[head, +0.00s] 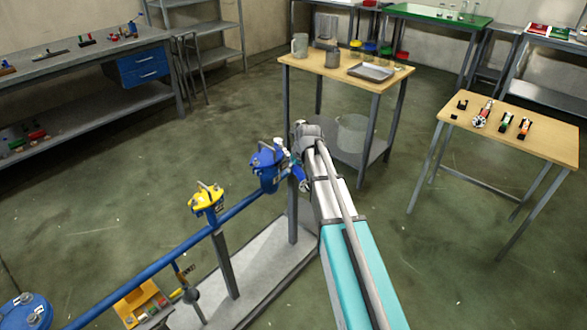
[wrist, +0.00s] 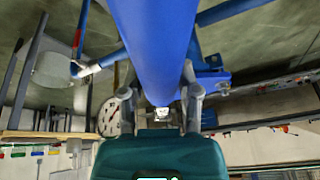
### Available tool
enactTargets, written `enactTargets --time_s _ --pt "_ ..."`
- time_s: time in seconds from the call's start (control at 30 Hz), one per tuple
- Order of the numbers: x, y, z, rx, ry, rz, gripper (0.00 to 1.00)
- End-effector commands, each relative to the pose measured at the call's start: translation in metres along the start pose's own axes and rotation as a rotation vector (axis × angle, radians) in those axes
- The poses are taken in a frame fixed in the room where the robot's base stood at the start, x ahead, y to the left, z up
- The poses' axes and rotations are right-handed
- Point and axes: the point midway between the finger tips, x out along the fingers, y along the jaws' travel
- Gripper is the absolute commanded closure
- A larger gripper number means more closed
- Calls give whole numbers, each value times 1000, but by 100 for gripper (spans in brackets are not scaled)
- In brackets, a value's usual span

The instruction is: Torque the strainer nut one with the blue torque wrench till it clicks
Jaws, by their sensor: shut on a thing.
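My gripper (wrist: 158,100) is shut on a thick blue handle that I take to be the blue torque wrench (wrist: 158,45); it runs up and out of the top of the wrist view. In the head view my gripper (head: 297,160) is at the right side of the blue strainer (head: 266,168) on the pipe, with a short blue part (head: 300,174) of the wrench beside it. The strainer nuts are too small to tell apart, and the wrench's working end is hidden, so I cannot tell whether it sits on a nut.
A yellow-topped strainer (head: 207,199) stands on the same blue pipe (head: 150,271), left of the blue one. A wooden table (head: 345,84) with jugs and a tray is behind; another table (head: 545,137) with small tools is at right. Green floor lies open between them.

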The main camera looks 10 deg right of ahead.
Motion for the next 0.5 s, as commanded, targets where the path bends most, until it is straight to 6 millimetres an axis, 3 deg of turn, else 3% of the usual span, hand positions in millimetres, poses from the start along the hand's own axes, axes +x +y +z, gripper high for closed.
enactTargets --time_s 0.3,0.5 --pt "-1 24 -2 -115 -8 -49 100" --pt "-2 26 -2 -135 -9 -56 100"
